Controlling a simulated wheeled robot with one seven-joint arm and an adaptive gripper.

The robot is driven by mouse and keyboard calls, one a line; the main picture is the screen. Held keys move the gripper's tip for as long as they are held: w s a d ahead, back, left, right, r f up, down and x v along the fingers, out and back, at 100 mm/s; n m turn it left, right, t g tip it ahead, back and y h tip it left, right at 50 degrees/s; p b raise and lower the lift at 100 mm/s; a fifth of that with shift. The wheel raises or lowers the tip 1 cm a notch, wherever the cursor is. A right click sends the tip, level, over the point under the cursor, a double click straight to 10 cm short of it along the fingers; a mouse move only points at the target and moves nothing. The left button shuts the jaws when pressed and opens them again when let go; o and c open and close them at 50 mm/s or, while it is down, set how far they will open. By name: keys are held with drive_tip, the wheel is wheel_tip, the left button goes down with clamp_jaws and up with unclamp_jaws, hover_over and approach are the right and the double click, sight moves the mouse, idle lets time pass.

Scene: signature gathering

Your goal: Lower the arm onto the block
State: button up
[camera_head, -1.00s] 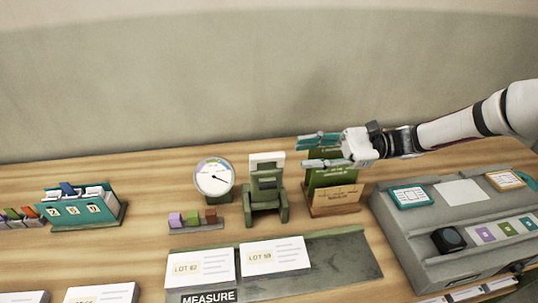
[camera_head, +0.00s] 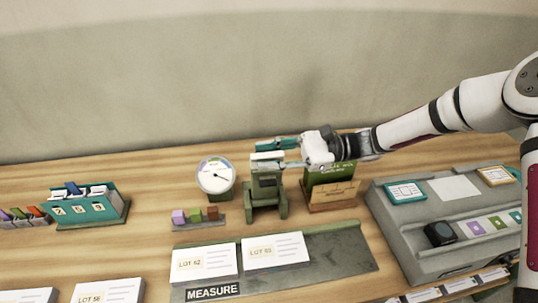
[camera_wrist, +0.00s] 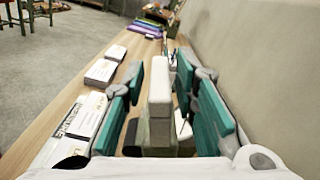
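A green stand (camera_head: 265,193) with a pale upright arm (camera_head: 268,156) stands in the middle of the table, next to a round dial gauge (camera_head: 215,176). My gripper (camera_head: 262,152) is at the top of this pale arm, reaching in from the right. In the wrist view the pale arm (camera_wrist: 159,95) stands upright between my two teal fingers (camera_wrist: 164,85), with gaps showing on both sides. The gripper is open. Small purple, green and brown blocks (camera_head: 195,215) sit on a grey strip left of the stand. Whether a block lies within the stand is unclear.
A green and wooden holder (camera_head: 332,190) stands close right of the stand, beneath my wrist. A grey console (camera_head: 395,225) is farther right. White lot cards (camera_head: 275,250) lie on a dark tray (camera_head: 340,255) in front. A teal card box (camera_head: 85,207) stands left.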

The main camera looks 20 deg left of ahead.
clamp_jaws()
